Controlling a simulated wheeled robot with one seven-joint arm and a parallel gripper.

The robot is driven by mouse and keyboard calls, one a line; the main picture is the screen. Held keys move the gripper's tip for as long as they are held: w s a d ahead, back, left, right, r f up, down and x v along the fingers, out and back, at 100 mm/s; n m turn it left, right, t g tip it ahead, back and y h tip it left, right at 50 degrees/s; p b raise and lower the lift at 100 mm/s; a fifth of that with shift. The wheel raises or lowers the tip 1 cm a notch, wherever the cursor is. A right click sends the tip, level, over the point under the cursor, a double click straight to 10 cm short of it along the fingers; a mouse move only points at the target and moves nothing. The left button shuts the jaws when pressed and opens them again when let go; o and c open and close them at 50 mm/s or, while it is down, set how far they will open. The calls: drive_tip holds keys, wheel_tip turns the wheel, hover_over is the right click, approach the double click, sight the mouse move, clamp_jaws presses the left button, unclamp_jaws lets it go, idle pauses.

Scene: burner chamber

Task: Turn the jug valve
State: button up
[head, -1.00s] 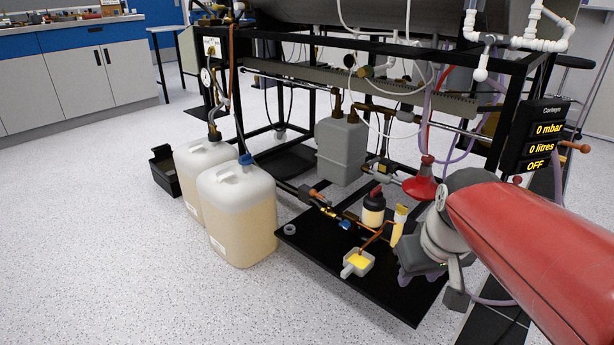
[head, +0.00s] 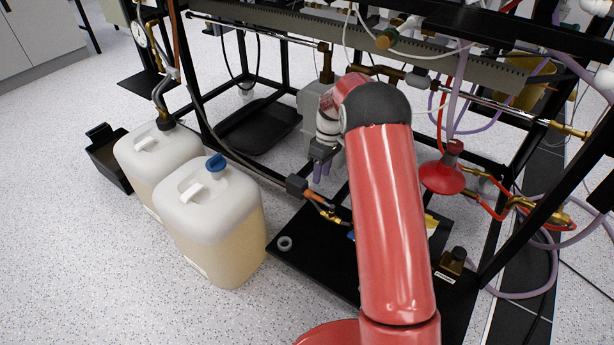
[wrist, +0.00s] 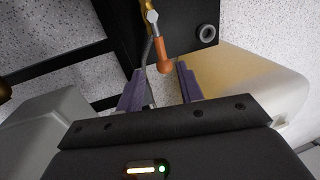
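An orange-brown lever-like part (wrist: 161,48) with a silver end joins brass fittings at the edge of the black tray (wrist: 182,50). It looks like the jug valve's handle. In the head view, a copper-coloured part (head: 313,198) sits on the brass line right of the jugs. My gripper (head: 319,178) points down just above this line, its purple fingers small in the head view. In the wrist view, my gripper (wrist: 158,78) is open, with the orange part's rounded end in the gap near its fingertips. Contact cannot be told.
Two white jugs (head: 222,225) of pale liquid stand left of the tray. A grey ring (head: 285,243) lies on the tray. The black frame and a red funnel-like part (head: 443,178) flank my arm. The floor at left front is clear.

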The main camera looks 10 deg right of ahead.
sight(319, 200)
drive_tip(key=f, duration=0.2)
drive_tip(key=s+f, duration=0.1)
drive_tip(key=f, duration=0.2)
drive_tip(key=a+f+b, duration=0.1)
drive_tip(key=f, duration=0.1)
drive_tip(key=shift+s+f, duration=0.15)
drive_tip(key=shift+f, duration=0.1)
clamp_jaws()
